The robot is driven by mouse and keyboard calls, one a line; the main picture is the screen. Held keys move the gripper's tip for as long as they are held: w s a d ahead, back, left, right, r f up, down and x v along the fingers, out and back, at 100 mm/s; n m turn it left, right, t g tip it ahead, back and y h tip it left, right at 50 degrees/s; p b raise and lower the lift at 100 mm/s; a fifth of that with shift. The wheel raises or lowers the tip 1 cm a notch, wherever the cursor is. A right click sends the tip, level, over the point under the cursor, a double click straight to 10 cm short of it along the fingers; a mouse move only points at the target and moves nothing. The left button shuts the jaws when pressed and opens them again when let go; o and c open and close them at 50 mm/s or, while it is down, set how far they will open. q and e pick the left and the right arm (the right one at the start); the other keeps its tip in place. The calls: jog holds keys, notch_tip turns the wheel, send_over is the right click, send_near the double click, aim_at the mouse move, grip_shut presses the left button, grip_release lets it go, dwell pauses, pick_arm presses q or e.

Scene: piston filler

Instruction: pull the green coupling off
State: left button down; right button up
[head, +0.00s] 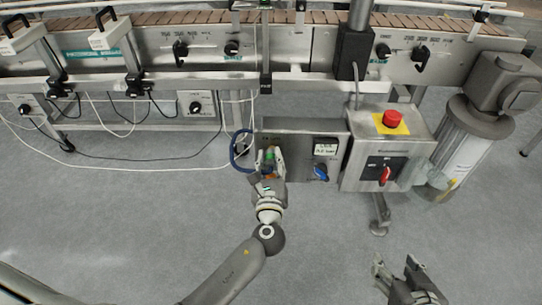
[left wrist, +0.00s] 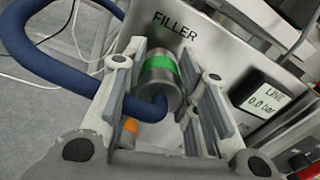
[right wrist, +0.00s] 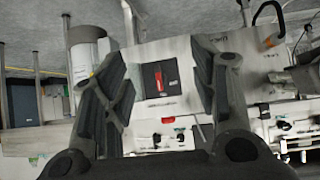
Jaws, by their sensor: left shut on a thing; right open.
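The green coupling, a metal cylinder with a green band (left wrist: 158,66), sits against the steel panel marked FILLER (left wrist: 222,58) in the left wrist view. A blue hose (left wrist: 60,72) loops round to its near end. My left gripper (head: 268,155) is shut on the coupling, one finger on each side; its fingers also show in the left wrist view (left wrist: 163,85). In the head view the coupling is mostly hidden between the fingers, with a little green (head: 270,153) showing. An orange part (left wrist: 130,125) shows below the hose. My right gripper (head: 398,266) is open and empty, low in the head view.
Right of the coupling are a small display (head: 325,149) reading 0.0 bar in the left wrist view, a blue knob (head: 321,172), and a control box with a red button (head: 393,118) and red switch (head: 385,176). A conveyor (head: 190,17) runs behind. The floor in front is clear.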

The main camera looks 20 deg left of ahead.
pick_arm(q)
jog(key=shift+v, duration=0.85)
jog(key=shift+f, duration=0.15)
pick_arm(e)
jog(key=shift+s+d+f+g, duration=0.2)
jog(key=shift+s+f+g, duration=0.15)
jog(key=shift+s+f, duration=0.1)
jog(key=shift+s+d+f+g, duration=0.15)
jog(key=shift+s+f+g, duration=0.2)
jog(key=shift+s+f, duration=0.1)
pick_arm(q)
jog(key=c, duration=1.1)
grip_release()
jog(key=shift+s, duration=0.15)
pick_arm(e)
jog(key=shift+s+r, duration=0.1)
jog(key=shift+r, duration=0.05)
pick_arm(q)
jog(key=v, duration=1.2)
